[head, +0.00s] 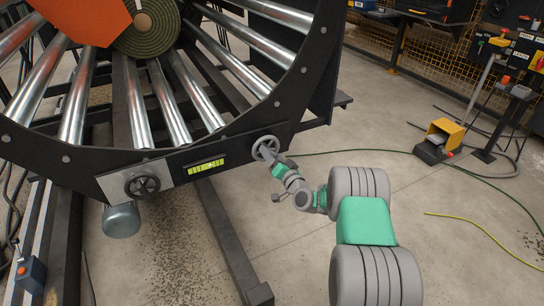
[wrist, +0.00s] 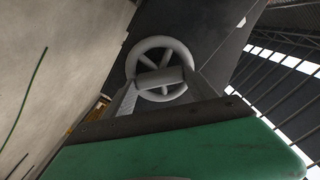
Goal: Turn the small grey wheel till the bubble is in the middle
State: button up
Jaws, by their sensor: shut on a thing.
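The small grey wheel (head: 265,147) sits at the right end of the black frame's front plate in the head view. It is spoked and also shows in the wrist view (wrist: 162,52). My gripper (head: 275,160) is at this wheel, with its fingers (wrist: 160,82) shut on the wheel's near part. The bubble level (head: 206,166) is a yellow-green vial on the plate, left of the wheel. Its bubble is too small in the picture to place surely. Part of the wheel is hidden behind the fingers.
A darker handwheel (head: 142,186) is on a lighter plate at the left, above a grey cylinder (head: 121,220). Shiny rollers (head: 205,97) and a turf roll (head: 150,28) are above. A yellow foot pedal box (head: 445,135) and cables lie right. Concrete floor (head: 375,120) is mostly open.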

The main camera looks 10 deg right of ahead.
jog(key=m+p, duration=0.2)
jog(key=m, duration=0.8)
jog(key=shift+f, duration=0.1)
jog(key=shift+m, duration=0.3)
jog(key=o, duration=1.4)
jog(key=shift+c, duration=0.2)
jog(key=shift+s, duration=0.1)
jog(key=p+v, duration=0.1)
jog(key=v, duration=0.6)
jog(key=shift+s, duration=0.25)
jog(key=shift+d, duration=0.1)
